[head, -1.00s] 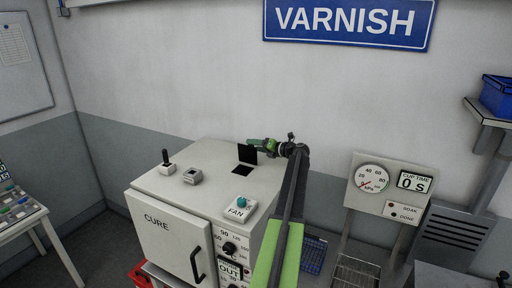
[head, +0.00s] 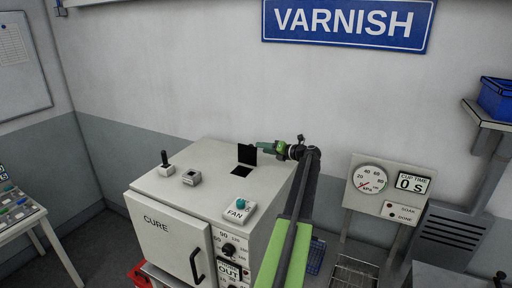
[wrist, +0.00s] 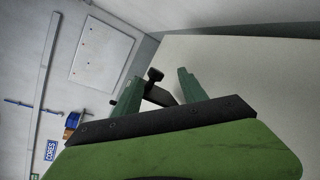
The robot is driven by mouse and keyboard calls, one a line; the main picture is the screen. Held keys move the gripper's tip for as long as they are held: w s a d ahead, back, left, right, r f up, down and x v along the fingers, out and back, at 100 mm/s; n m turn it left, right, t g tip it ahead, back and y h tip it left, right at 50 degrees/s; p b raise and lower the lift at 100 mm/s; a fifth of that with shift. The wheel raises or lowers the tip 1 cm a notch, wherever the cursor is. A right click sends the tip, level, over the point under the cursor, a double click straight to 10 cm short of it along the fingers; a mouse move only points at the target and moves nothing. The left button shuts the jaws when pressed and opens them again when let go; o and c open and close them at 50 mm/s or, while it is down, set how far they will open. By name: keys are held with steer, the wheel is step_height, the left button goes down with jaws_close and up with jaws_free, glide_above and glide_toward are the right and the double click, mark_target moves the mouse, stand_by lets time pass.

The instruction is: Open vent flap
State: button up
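The cure oven (head: 205,180) has a square dark vent opening (head: 241,171) in its top. The black vent flap (head: 247,154) stands upright at the back edge of that opening, so the vent is open. My gripper (head: 262,147) is just right of the flap in the head view, slightly apart from it. In the wrist view my gripper (wrist: 160,76) has its two green fingers spread with a gap between them. A dark piece (wrist: 160,97) shows between the fingers; I cannot tell whether it is the flap.
On the oven top are a black-handled lever (head: 165,160), a small grey switch block (head: 192,177) and the FAN button (head: 241,201). The oven door (head: 165,235) is shut. A gauge panel (head: 390,188) stands at right. The wall is close behind the oven.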

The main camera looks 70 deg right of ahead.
steer(key=p+v, duration=0.1)
steer(key=v, duration=1)
steer(key=shift+s+p, duration=0.2)
steer(key=shift+p, duration=0.2)
steer(key=shift+a, duration=0.1)
